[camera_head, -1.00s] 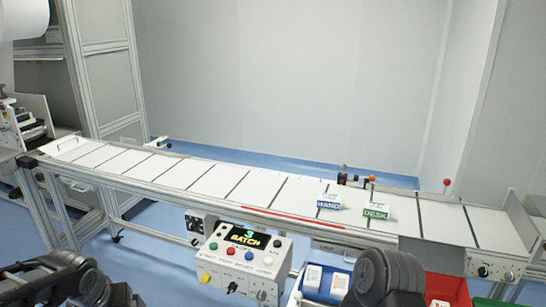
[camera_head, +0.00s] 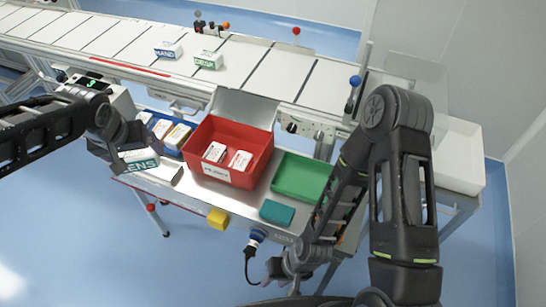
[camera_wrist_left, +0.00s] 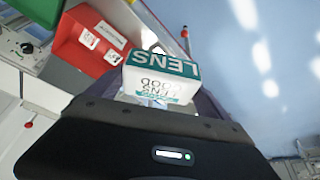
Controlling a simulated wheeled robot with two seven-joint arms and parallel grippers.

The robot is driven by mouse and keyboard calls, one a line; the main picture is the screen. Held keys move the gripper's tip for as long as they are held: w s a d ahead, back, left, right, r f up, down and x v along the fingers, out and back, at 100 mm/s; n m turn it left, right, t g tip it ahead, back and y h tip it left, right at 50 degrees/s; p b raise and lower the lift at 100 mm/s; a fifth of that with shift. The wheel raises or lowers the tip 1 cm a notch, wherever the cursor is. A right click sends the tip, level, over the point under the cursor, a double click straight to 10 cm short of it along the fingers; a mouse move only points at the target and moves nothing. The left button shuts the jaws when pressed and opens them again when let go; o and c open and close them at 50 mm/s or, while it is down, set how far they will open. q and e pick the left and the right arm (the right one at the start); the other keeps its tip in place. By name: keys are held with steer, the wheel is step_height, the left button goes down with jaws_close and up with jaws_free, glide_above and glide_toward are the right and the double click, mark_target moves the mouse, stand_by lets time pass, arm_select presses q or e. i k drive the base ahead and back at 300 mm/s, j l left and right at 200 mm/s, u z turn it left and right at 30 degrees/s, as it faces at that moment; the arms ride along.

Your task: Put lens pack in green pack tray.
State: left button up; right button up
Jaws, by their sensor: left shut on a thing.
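The lens pack (camera_head: 139,161), a white and green box marked LENS, is held above the left end of the work table. It also shows in the left wrist view (camera_wrist_left: 161,75). My left gripper (camera_head: 122,150) is shut on it. The green pack tray (camera_head: 303,177) lies on the table right of the red bin, away from the lens pack, and looks empty. My right gripper (camera_head: 287,272) hangs low in front of the table. Its fingers are too unclear to judge.
The red bin (camera_head: 208,132), holding two white packs, stands between the lens pack and the green tray. A blue tray (camera_head: 173,151) with several packs is left of it. A yellow block (camera_head: 217,219) and teal block (camera_head: 277,213) lie at the front edge. The conveyor (camera_head: 250,65) runs behind.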

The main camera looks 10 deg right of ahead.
mark_target(314, 184)
steer(key=k+l, duration=0.1)
steer(key=l, duration=0.5)
steer(key=k+l, duration=0.1)
steer(key=l, duration=0.45)
steer(key=k+l, duration=0.1)
steer(key=l, duration=0.5)
steer(key=k+l, duration=0.1)
steer(key=l, duration=0.5)
steer(key=k+l, duration=0.1)
steer(key=l, duration=0.5)
steer(key=k+l, duration=0.1)
steer(key=l, duration=0.45)
